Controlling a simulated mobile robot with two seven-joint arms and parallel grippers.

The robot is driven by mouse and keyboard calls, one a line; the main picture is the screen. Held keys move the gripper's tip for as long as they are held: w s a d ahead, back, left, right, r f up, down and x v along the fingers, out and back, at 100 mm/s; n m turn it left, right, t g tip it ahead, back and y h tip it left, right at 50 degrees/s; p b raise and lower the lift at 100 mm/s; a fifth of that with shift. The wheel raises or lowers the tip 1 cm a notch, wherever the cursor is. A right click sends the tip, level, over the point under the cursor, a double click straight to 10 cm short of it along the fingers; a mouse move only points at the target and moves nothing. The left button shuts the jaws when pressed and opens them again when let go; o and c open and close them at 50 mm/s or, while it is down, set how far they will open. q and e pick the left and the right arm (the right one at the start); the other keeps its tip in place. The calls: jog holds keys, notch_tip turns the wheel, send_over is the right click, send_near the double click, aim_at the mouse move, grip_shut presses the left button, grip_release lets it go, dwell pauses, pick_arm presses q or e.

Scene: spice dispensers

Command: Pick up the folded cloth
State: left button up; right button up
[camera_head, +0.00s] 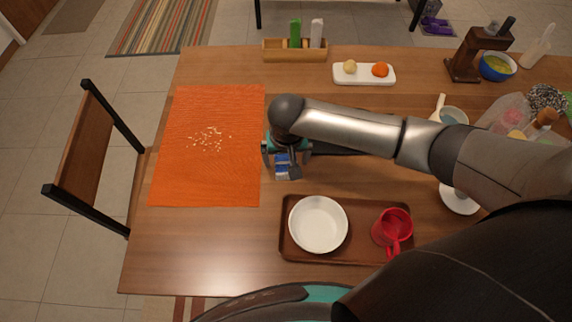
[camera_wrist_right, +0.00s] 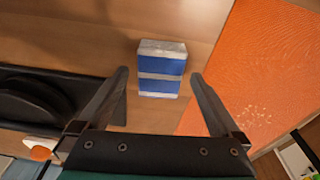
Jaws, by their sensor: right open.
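The folded cloth (camera_head: 284,166) is a small blue and white striped bundle on the wooden table, just right of the orange mat. In the head view my right gripper partly covers it. In the right wrist view the cloth (camera_wrist_right: 162,86) shows whole, between and ahead of the two fingertips. My right gripper (camera_head: 286,149) is open, pointing down over the cloth, with nothing held. It also shows in the right wrist view (camera_wrist_right: 159,74), with a gap on each side of the cloth. My left gripper is not in view.
The orange mat (camera_head: 185,180) has pale crumbs (camera_head: 209,139) on it. A brown tray (camera_head: 362,215) with a white bowl (camera_head: 318,224) and red mug (camera_head: 392,229) stands in front. A dark object (camera_head: 345,144) lies under my right arm. A white plate (camera_head: 364,80) with fruit stands behind.

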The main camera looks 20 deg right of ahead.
jog(key=shift+f, duration=0.45)
jog(key=c, duration=1.4)
